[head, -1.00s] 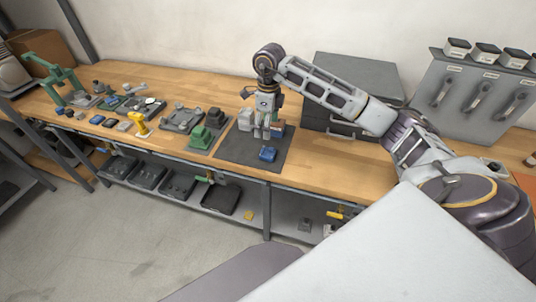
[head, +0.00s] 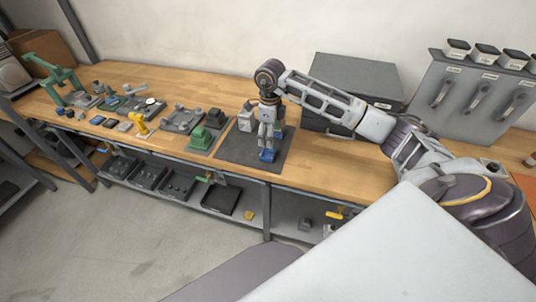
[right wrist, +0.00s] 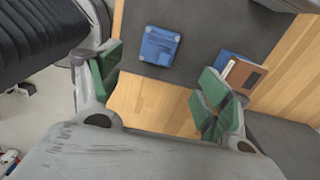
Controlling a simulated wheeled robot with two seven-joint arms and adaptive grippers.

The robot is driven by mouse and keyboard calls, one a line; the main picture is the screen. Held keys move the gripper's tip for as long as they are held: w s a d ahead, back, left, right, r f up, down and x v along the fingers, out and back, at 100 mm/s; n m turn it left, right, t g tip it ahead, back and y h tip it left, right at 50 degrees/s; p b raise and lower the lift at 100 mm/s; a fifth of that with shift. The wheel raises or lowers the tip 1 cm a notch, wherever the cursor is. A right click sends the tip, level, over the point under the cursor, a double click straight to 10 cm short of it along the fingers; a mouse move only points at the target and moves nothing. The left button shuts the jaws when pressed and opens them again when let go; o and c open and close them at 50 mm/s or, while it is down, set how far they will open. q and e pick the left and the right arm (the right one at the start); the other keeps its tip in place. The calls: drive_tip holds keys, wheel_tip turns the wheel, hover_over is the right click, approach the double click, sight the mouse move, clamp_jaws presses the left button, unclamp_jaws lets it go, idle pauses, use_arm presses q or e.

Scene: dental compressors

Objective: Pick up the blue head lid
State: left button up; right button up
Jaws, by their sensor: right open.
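The blue head lid (head: 268,156) lies flat on the dark mat near its front edge, partly covered by my right gripper in the head view. It shows whole in the right wrist view (right wrist: 159,46), a squarish blue piece. My right gripper (head: 267,146) points down over the mat, close to the lid. In the right wrist view its green-padded fingers (right wrist: 160,84) are spread wide with nothing between them, and the lid lies beyond the gap. I cannot tell its exact height above the mat. My left gripper is not in view.
The dark mat (head: 237,154) lies on a wooden bench (head: 330,160). A blue and brown piece (right wrist: 240,73) lies right of the lid in the wrist view. A grey cabinet (head: 352,77) stands behind.

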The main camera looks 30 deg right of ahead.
sight(270, 153)
wheel_tip(270, 153, down, 3)
drive_tip(key=shift+f, duration=0.5)
drive_tip(key=shift+s+f, duration=0.1)
drive_tip(key=shift+f, duration=0.15)
drive_tip(key=shift+s+f+p, duration=0.15)
drive_tip(key=shift+f+p, duration=0.45)
drive_tip(key=shift+f, duration=0.35)
wheel_tip(270, 153, down, 2)
drive_tip(key=shift+f, duration=0.2)
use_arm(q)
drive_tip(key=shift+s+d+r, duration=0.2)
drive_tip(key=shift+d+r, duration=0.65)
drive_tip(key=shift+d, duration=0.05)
use_arm(e)
drive_tip(key=shift+f, duration=0.25)
drive_tip(key=shift+c, duration=0.3)
